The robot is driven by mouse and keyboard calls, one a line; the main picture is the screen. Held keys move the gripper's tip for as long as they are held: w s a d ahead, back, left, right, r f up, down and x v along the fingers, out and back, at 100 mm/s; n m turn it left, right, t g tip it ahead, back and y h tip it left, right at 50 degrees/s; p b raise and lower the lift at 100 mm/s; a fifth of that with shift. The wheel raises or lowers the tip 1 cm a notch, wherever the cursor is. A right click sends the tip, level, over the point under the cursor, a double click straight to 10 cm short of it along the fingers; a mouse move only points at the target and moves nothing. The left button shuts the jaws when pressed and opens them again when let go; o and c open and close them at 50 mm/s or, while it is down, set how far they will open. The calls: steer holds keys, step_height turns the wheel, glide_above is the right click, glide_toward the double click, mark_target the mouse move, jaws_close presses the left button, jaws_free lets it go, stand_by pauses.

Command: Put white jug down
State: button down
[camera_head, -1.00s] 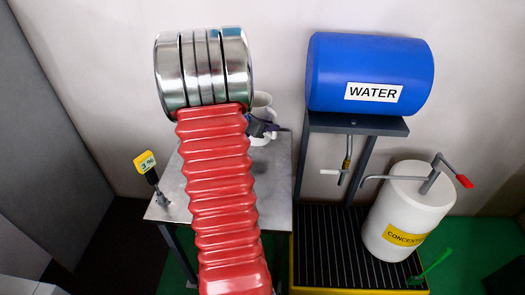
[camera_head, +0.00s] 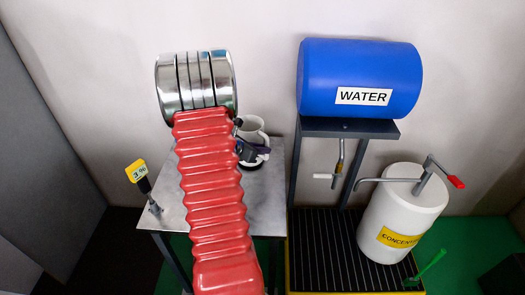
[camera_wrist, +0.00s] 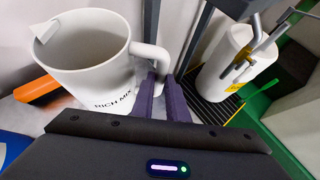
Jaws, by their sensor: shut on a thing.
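The white jug (camera_wrist: 92,72), with "RICH MIX" lettering, is upright in the wrist view, and its inside looks empty. My gripper (camera_wrist: 165,88) has its purple fingers shut on the jug's handle (camera_wrist: 150,54). In the head view the jug (camera_head: 252,130) shows above the metal table (camera_head: 262,200), partly hidden behind my red arm. My gripper (camera_head: 250,152) shows there only in part. I cannot tell whether the jug's base touches the table.
A yellow-topped instrument (camera_head: 137,171) stands at the table's left corner. To the right are the blue water barrel (camera_head: 358,78) on its stand, the white concentrate drum (camera_head: 400,212) and a black grate (camera_head: 325,250). The table's front right is bare.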

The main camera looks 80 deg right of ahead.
steer(key=shift+f, duration=0.6)
steer(key=c, duration=1.7)
jaws_free()
steer(key=shift+f, duration=0.1)
steer(key=shift+c, duration=0.2)
steer(key=v, duration=1.2)
